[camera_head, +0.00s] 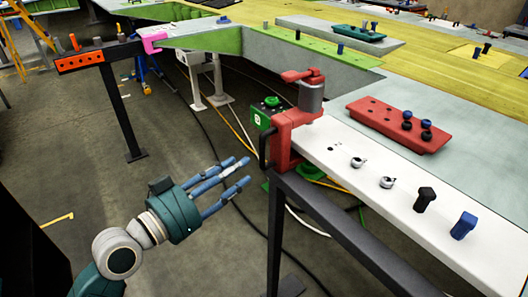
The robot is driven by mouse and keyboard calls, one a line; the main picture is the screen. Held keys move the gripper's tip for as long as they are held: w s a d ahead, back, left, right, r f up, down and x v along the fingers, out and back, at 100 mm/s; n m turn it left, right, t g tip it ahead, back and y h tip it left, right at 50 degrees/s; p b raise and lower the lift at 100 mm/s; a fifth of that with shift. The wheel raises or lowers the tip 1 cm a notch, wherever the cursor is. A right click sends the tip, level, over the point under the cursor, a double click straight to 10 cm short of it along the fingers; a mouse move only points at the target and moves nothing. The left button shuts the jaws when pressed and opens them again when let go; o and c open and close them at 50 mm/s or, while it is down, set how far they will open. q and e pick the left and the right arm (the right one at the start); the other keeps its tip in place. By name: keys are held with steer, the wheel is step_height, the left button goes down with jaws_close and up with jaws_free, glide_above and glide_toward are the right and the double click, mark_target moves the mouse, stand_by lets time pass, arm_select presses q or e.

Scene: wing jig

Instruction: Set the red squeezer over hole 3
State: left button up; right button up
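The red squeezer (284,138) stands upright at the left end of the white spar (402,207), with a grey cylinder on its upper part and a black handle on its left side. Small dark holes (332,148) show in the spar just right of it. I cannot tell which is hole 3 or whether the squeezer covers a hole. My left gripper (243,168) is left of the squeezer, over the floor. Its blue fingers are spread, empty and apart from the squeezer. My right gripper is not in view.
Two silver fasteners (387,182), a black clamp (425,199) and a blue clamp (463,225) sit along the spar. A red tray (385,119) with dark knobs lies behind. A green box (262,115) adjoins the squeezer. A dark frame (345,228) stands in front; cables cross the floor.

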mark_target(262, 152)
arm_select(q)
steer(key=p+x, duration=0.2)
steer(key=x, duration=0.7)
steer(key=shift+w+a, duration=0.1)
steer(key=shift+w+d, duration=0.3)
steer(key=shift+w, duration=0.05)
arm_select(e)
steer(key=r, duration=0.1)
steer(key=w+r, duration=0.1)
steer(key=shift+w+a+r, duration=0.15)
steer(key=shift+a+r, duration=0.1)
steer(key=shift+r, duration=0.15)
arm_select(q)
jaws_close()
